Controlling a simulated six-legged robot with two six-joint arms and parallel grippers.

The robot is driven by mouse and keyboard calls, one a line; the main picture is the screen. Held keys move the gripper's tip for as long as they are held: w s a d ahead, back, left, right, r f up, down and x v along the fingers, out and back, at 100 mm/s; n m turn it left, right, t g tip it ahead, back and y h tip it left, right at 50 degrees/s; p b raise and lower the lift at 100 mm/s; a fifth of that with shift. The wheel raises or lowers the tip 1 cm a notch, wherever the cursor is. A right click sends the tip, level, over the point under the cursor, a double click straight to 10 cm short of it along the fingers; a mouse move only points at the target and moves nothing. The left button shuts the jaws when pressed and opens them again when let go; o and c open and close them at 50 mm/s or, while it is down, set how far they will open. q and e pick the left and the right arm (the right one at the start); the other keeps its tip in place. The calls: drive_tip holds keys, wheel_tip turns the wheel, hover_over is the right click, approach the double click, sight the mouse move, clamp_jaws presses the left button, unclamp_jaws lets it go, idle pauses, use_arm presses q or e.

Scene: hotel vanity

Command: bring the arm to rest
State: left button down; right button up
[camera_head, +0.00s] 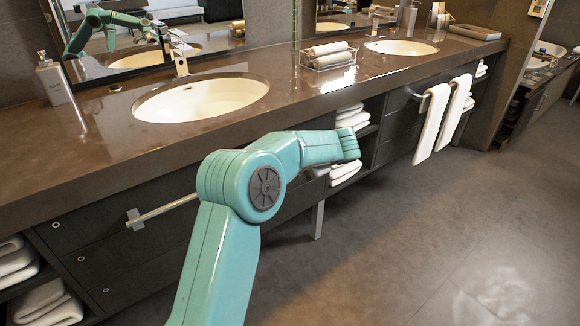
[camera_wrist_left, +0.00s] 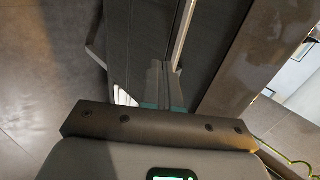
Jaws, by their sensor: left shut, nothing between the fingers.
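My left arm (camera_head: 262,190), teal, rises from the bottom of the head view, bends at a round joint and reaches right in front of the vanity cabinet. Its far end (camera_head: 350,146) is below the front edge of the counter. The gripper itself cannot be made out in the head view. In the left wrist view my left gripper (camera_wrist_left: 165,92) shows two grey fingers side by side, shut and empty. Dark panels and a long pale strip lie beyond the fingertips. My right gripper is in neither view.
The brown counter (camera_head: 105,130) holds two sinks (camera_head: 205,98) (camera_head: 400,47), a soap bottle (camera_head: 54,80) and a rack of rolled towels (camera_head: 328,56). A bar handle (camera_head: 165,209) juts from the drawers. White towels (camera_head: 431,124) hang at right. The floor (camera_head: 440,240) is clear at right.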

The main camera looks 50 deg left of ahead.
use_arm(q)
drive_tip(key=v, duration=0.3)
drive_tip(key=shift+d+r, duration=0.25)
drive_tip(key=shift+d, duration=0.05)
